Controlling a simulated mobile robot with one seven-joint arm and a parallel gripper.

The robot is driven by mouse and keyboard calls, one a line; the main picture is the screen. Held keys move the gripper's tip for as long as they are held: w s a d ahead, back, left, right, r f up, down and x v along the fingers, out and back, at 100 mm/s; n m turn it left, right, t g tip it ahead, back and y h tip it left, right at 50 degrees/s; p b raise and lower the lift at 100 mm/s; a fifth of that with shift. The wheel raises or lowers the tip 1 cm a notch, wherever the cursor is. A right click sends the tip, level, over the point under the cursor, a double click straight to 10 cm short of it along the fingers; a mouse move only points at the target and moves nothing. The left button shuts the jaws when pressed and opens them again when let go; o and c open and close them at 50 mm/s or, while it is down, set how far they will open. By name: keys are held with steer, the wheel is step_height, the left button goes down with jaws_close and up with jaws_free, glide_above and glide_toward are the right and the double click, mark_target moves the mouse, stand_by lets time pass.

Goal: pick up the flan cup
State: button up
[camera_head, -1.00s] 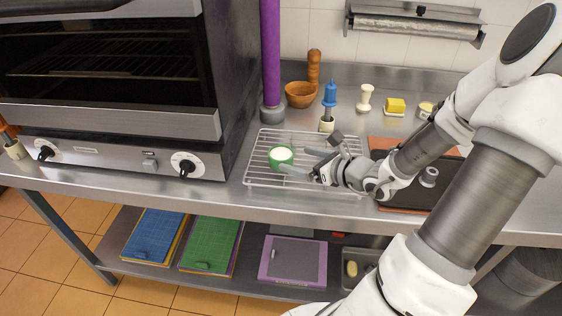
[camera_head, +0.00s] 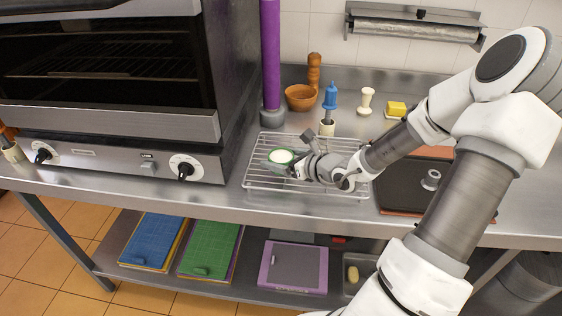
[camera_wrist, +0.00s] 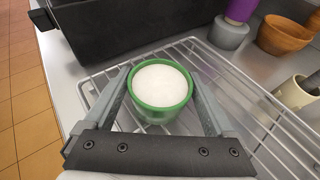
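The flan cup is a green round cup with a white filling (camera_head: 280,157). It stands upright on the wire rack (camera_head: 252,184), left of the rack's middle. In the wrist view the cup (camera_wrist: 160,90) lies between the two grey fingers of my gripper (camera_wrist: 158,78). One finger runs along each side of it, reaching towards its far side. The fingers are spread and look close to the cup's wall; I cannot tell whether they touch it. In the head view my gripper (camera_head: 283,163) is low at the cup, coming from the right.
The oven (camera_head: 110,90) stands close on the left. Behind the rack are a purple post (camera_head: 270,60), a wooden bowl (camera_head: 300,96) and a blue-topped brush (camera_head: 329,98) in a holder. A dark tray (camera_head: 410,185) lies to the right. The counter's front edge is near the rack.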

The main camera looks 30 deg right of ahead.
mark_target(283, 155)
steer(key=c, duration=1.1)
steer(key=shift+o, duration=0.2)
steer(key=shift+r, duration=0.1)
steer(key=shift+r, duration=0.5)
steer(key=r, duration=0.1)
steer(key=r+p, duration=0.2)
steer(key=shift+s+d+r, duration=0.15)
steer(key=shift+d+r, duration=0.2)
steer(key=shift+r, duration=0.05)
steer(key=s+d+r+p, duration=0.3)
steer(key=s+d+r, duration=0.3)
steer(key=d, duration=0.3)
steer(key=shift+s, duration=0.35)
